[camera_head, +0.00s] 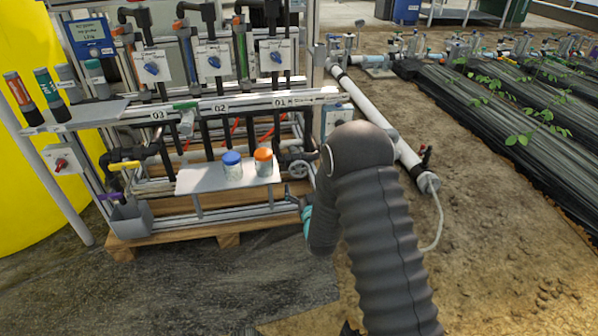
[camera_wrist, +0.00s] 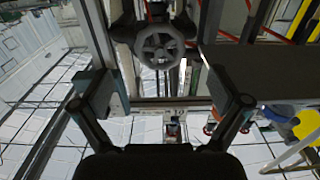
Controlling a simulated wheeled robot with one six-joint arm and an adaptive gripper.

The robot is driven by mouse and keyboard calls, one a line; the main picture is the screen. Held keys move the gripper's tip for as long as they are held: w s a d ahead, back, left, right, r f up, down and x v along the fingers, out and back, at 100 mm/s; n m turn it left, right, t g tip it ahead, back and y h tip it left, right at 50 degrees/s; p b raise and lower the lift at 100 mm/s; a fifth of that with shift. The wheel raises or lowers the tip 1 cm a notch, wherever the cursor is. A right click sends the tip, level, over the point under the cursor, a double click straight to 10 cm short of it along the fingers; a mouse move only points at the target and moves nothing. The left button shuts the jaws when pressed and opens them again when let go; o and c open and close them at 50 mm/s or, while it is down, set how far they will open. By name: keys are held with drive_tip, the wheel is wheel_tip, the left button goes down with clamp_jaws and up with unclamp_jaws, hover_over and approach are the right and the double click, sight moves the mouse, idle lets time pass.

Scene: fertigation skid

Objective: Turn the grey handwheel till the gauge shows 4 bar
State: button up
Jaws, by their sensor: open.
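The grey handwheel (camera_head: 298,169) is a small spoked wheel low on the right end of the skid, just left of my arm. In the wrist view the handwheel (camera_wrist: 160,45) faces me at the top centre. My gripper (camera_wrist: 163,92) is open, one finger on each side of the picture. The wheel shows beyond the fingertips, between them sideways, with no contact visible. In the head view my arm hides most of the gripper. I cannot make out the gauge or its reading in either view.
A metal shelf (camera_head: 228,181) left of the handwheel holds a blue-lidded jar (camera_head: 232,166) and an orange-lidded jar (camera_head: 264,162). A wooden pallet (camera_head: 175,240) carries the skid. A white pipe (camera_head: 375,120) runs behind my arm. The floor in front is clear.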

sight(299, 172)
drive_tip(key=x, duration=0.7)
drive_tip(key=shift+w+a, duration=0.1)
drive_tip(key=shift+w, duration=0.25)
drive_tip(key=shift+f, duration=0.1)
drive_tip(key=c, duration=1.2)
